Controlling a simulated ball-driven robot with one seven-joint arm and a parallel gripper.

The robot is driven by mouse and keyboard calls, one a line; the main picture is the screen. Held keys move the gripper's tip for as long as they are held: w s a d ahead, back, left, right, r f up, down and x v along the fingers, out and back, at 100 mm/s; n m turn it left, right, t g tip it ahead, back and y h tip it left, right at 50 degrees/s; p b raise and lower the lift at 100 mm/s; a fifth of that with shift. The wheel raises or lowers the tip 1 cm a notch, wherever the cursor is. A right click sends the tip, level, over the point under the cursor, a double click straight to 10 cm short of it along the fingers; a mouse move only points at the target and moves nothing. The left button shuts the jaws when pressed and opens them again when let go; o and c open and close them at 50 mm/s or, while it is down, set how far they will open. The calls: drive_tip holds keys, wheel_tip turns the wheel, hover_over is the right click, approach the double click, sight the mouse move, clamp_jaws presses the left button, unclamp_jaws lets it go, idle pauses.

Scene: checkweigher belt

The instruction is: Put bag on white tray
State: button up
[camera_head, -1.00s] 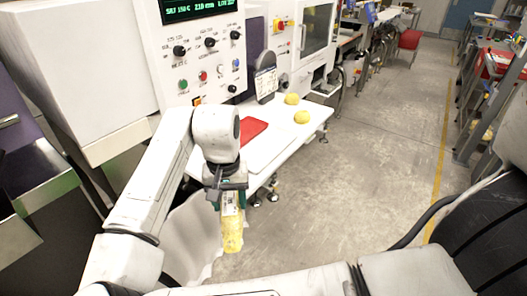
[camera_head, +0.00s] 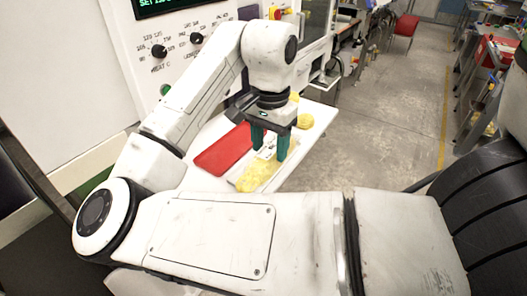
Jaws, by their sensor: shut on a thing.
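My gripper (camera_head: 270,151) points down over the white table, with its green fingers shut on a bag (camera_head: 257,178). The bag has a yellow lower part and a pale, printed upper part between the fingers. It hangs low over the table, just right of a red tray (camera_head: 222,151). Pale edges show around the bag, perhaps the white tray, but it blends with the white tabletop. I cannot tell whether the bag touches the surface under it.
Two yellow lumps, one of them (camera_head: 305,121) in plain sight, lie on the white table (camera_head: 203,135) beyond my gripper. A control panel (camera_head: 185,45) stands behind on the left. Open floor (camera_head: 370,125) lies to the right.

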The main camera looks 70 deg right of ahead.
drive_tip(key=shift+w+d+f+p, duration=0.4)
drive_tip(key=shift+w+d+f, duration=0.55)
drive_tip(key=shift+d+f, duration=1.25)
drive_tip(key=shift+w+d+f+p, duration=0.4)
drive_tip(key=shift+w+d+f, duration=0.5)
drive_tip(key=shift+d+f, duration=1.25)
drive_tip(key=shift+w+d+f+p, duration=0.4)
drive_tip(key=shift+w+d+f, duration=0.55)
drive_tip(key=shift+d+f, duration=1.25)
drive_tip(key=shift+r, duration=0.1)
drive_tip(key=o, duration=1.3)
drive_tip(key=shift+o, duration=0.2)
wheel_tip(320, 180, up, 12)
drive_tip(key=b, duration=0.1)
drive_tip(key=shift+b, duration=0.4)
